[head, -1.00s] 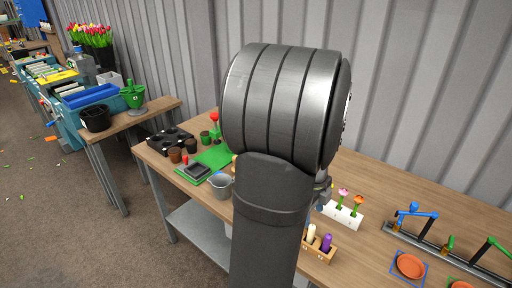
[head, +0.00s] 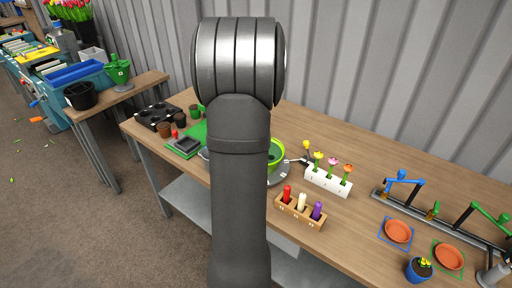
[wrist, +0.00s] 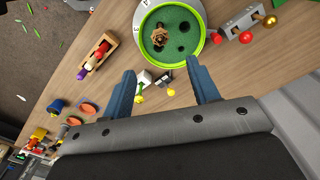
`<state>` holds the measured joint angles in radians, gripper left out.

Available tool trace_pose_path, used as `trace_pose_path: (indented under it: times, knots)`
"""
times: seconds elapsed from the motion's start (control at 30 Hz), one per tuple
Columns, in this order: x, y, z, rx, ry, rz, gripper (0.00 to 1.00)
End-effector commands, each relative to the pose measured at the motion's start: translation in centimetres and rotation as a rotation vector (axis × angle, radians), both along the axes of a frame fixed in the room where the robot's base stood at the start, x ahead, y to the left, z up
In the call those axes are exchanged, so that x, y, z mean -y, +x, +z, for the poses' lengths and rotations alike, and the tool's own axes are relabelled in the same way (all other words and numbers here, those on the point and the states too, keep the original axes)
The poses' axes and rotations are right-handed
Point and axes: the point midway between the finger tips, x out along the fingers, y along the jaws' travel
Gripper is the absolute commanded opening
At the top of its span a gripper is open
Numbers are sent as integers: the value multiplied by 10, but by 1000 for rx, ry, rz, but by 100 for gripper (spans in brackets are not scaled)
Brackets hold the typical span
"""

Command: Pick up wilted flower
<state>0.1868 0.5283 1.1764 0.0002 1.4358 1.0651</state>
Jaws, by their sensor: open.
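A brown, drooping flower (wrist: 158,36), which looks wilted, stands in the dark green insert of a round bright green pot (wrist: 202,38) in the wrist view. The insert also has dark empty holes. In the head view my arm hides most of the pot (head: 278,152), and the brown flower cannot be seen. My gripper (wrist: 161,66) is open and empty in the wrist view. Its two blue-grey fingers are spread apart, with the tips near the pot's lower edge in the picture; height above it cannot be told. Small yellow flowers (wrist: 139,98) show between the fingers.
A white holder (head: 327,181) with bright flowers stands right of the pot. A wooden block (head: 300,212) holds red, white and purple pieces. Terracotta saucers (head: 398,231), a blue pot (head: 419,270) and a rail (head: 440,222) lie further right. Bare tabletop (head: 350,135) shows behind.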

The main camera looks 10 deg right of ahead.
Motion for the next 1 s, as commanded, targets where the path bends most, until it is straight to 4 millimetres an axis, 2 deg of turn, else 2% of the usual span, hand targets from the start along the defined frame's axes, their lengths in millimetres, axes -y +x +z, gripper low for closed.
trace_pose_path:
  times: [0.43,0.53,0.77,1.0]
  knots:
    - [0,-2,-94,-6,1,-3,55]
    - [1,-1,-107,-3,1,-4,55]
    - [1,-1,-123,-3,1,-4,55]
    - [2,0,-158,-3,1,-4,55]
